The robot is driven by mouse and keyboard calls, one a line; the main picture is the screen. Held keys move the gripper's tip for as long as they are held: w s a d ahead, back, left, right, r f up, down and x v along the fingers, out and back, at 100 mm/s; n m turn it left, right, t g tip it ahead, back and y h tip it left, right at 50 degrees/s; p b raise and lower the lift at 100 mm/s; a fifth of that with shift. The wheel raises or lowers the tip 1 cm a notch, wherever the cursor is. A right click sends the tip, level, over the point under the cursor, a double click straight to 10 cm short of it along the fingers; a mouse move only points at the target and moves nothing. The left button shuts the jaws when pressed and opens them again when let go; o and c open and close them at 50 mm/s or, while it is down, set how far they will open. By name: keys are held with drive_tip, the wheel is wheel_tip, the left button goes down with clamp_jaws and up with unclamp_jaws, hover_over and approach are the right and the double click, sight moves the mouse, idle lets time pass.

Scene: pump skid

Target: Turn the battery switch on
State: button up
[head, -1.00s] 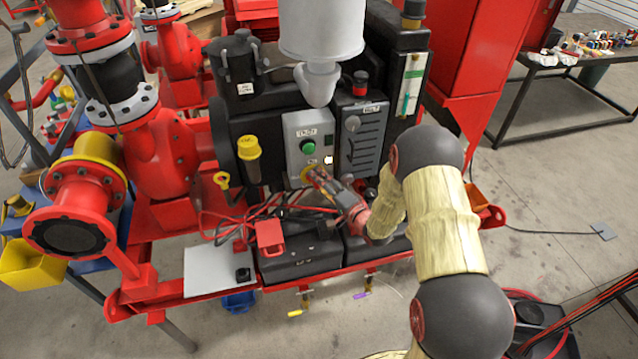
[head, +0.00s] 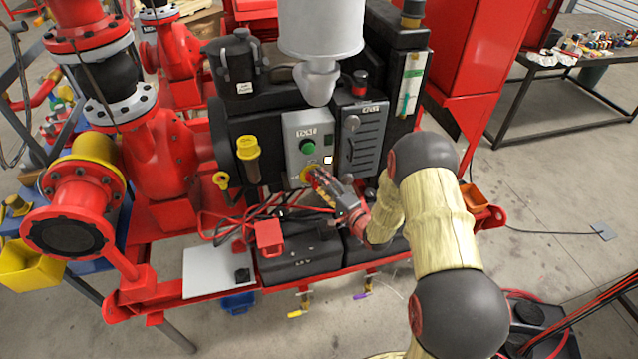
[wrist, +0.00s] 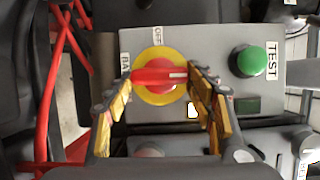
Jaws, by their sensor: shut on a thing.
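The battery switch (wrist: 160,76) is a red handle on a round yellow plate, set in a grey control panel (wrist: 210,50). In the wrist view the red handle lies across the picture, between my gripper's (wrist: 162,80) two yellow-and-grey fingers. The fingers are closed on the ends of the handle. Labels beside the plate read "OFF" and "BA...", the latter partly hidden by a finger. In the head view my gripper (head: 318,178) reaches the lower part of the panel and hides most of the switch; some yellow of its plate shows.
A green button (wrist: 250,62) marked "TEST" sits beside the switch on the same panel. A small lit window (wrist: 193,111) is close to the right finger. Red cables and hoses (head: 240,220) run below the panel, above black boxes (head: 300,262).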

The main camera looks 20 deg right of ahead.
drive_tip(key=o, duration=1.2)
drive_tip(key=shift+c, duration=0.2)
drive_tip(key=shift+d, duration=0.1)
drive_tip(key=v, duration=1.2)
drive_tip(key=shift+f, duration=0.1)
